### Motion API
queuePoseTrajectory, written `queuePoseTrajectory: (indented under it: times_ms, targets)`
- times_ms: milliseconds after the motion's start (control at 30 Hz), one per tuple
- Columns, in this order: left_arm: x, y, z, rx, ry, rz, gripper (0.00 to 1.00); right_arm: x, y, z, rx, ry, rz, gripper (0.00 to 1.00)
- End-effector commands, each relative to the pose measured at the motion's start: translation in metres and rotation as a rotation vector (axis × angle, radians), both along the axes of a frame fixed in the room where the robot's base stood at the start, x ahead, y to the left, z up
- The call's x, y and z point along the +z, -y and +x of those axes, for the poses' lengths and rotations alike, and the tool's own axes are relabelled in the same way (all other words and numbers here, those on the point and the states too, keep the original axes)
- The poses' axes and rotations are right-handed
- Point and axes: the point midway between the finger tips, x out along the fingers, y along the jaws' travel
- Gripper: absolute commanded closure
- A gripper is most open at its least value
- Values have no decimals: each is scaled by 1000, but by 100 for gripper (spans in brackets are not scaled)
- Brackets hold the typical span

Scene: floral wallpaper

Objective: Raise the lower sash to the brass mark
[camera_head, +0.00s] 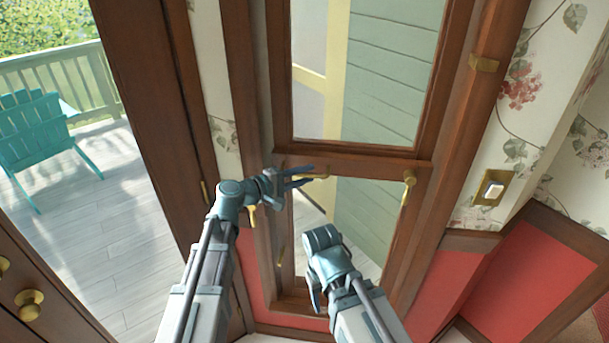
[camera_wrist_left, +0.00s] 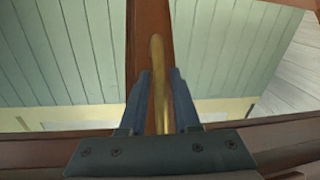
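The wooden window has an upper pane (camera_head: 385,75) and a lower opening or pane (camera_head: 365,225), split by a horizontal wooden rail (camera_head: 365,165). I cannot tell whether the lower part holds glass. A brass handle (camera_head: 409,180) hangs at the rail's right end; another brass piece (camera_head: 322,176) is at its left. The brass mark (camera_head: 483,64) is on the right casing. My left gripper (camera_head: 308,175) is at the left piece. In the left wrist view, its fingers stand on both sides of a brass bar (camera_wrist_left: 158,75), with narrow gaps. My right arm (camera_head: 325,250) is below the rail; its fingers are unclear.
A light switch (camera_head: 493,190) is on the right wall. Red panelling (camera_head: 520,280) lies below it. A brass knob (camera_head: 29,304) is at the lower left. A teal chair (camera_head: 38,130) stands on the deck outside at the left.

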Motion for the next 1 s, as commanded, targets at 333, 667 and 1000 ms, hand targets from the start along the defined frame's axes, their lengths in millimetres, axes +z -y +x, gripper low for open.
queuePoseTrajectory:
  times_ms: [333, 667, 1000]
  targets:
    - [0, 0, 0, 0, 0, 0, 100, 0, 0, 0, 0, 0, 0, 41]
    - [0, 0, 0, 0, 0, 1, 100, 0, 0, 0, 0, 0, 0, 41]
    - [0, 0, 0, 0, 0, 1, 100, 0, 0, 0, 0, 0, 0, 41]
